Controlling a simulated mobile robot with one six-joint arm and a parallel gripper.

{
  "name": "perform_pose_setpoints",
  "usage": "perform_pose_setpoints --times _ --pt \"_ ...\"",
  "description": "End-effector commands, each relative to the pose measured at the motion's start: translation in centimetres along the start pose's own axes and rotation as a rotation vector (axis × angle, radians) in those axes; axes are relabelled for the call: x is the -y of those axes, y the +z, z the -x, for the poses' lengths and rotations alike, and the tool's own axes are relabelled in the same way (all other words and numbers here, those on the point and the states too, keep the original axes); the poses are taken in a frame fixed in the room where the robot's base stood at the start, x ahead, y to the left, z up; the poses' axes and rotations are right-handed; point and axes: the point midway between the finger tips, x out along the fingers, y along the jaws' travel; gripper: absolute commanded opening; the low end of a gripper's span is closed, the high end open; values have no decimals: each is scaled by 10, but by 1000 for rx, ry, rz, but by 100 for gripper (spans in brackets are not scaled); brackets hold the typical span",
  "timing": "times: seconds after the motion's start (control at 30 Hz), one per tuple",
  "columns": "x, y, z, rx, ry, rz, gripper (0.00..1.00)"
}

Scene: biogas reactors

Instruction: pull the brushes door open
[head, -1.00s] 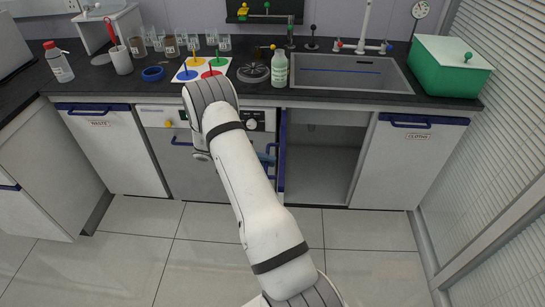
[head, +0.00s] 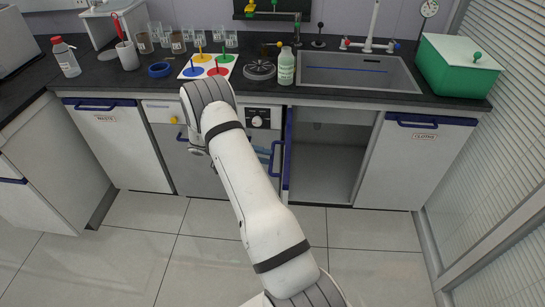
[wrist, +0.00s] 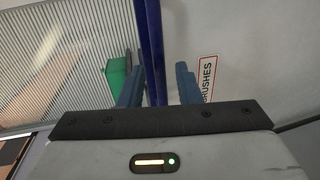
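The brushes door (head: 287,158) stands open under the sink, seen nearly edge-on in the head view, with a blue edge and a blue handle (head: 274,158) on its left side. In the wrist view its white face with the BRUSHES label (wrist: 208,80) is at the right, and its blue edge (wrist: 152,45) runs upright. My gripper (wrist: 160,88) is open, with one blue finger on each side of that blue edge as seen. A gap shows beside the right finger; contact on the left is unclear. My arm hides most of the gripper in the head view.
The cupboard space (head: 328,160) behind the door is open. The clothes door (head: 412,165) on the right and the waste door (head: 120,148) on the left are shut. An appliance (head: 180,150) stands behind my arm. The floor (head: 375,265) in front is clear.

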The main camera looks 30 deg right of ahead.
Motion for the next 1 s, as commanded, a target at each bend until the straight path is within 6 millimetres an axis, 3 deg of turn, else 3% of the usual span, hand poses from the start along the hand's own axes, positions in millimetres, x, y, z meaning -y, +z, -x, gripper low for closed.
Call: perform_pose_setpoints --times 0.1,0.3,0.87,1.0 --pt "1 0 22 -3 -1 0 31" --pt "1 0 42 0 0 1 31" --pt "-1 -1 45 -4 -3 -4 31" --pt "-19 -19 50 -108 -57 -96 31"
